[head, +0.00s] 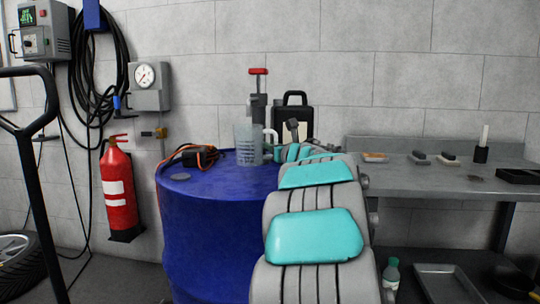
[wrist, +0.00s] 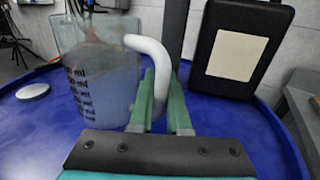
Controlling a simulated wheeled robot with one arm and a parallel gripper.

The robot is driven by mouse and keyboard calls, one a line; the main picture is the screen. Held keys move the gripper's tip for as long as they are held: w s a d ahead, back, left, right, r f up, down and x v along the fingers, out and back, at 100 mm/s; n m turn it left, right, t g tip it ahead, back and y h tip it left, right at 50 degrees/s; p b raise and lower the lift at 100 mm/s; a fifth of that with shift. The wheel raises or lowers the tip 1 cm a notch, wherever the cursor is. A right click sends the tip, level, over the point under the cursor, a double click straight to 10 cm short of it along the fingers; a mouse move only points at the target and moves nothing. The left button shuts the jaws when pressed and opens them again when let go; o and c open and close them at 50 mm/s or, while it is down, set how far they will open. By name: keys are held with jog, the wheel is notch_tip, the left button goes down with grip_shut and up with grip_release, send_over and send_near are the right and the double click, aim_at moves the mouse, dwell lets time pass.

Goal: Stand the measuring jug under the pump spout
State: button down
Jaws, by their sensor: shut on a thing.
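The measuring jug (head: 247,146) is clear plastic with dark markings and a white handle. It is upright over the blue drum's top; I cannot tell whether its base touches it. In the wrist view the jug (wrist: 98,90) is on the left, its handle between the green fingers of my gripper (wrist: 161,100). My gripper (head: 284,152) is shut on that handle. The pump (head: 258,104), with a red T-handle, rises just behind the jug; its grey column (wrist: 176,35) shows right of the jug. I cannot make out the spout or whether the jug is under it.
The blue drum (head: 205,210) carries an orange-and-black cable tool (head: 200,155) and a grey disc (head: 180,176). A black canister (head: 292,118) stands behind, right of the pump. A grey bench (head: 420,182) with small items is at right. A fire extinguisher (head: 118,190) is at left.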

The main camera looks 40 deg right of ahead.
jog(key=shift+d+x, duration=0.25)
jog(key=shift+x, duration=0.9)
jog(key=shift+s+f, duration=0.1)
jog(key=shift+f, duration=1.75)
jog(key=shift+f+b, duration=0.2)
jog(key=shift+b, duration=0.15)
jog(key=c, duration=0.9)
grip_release()
jog(key=shift+r, duration=0.1)
jog(key=shift+s+r+p, duration=0.1)
jog(key=shift+r+p, duration=0.1)
jog(key=shift+p, duration=0.1)
jog(key=b+v, duration=0.2)
jog(key=v, duration=1)
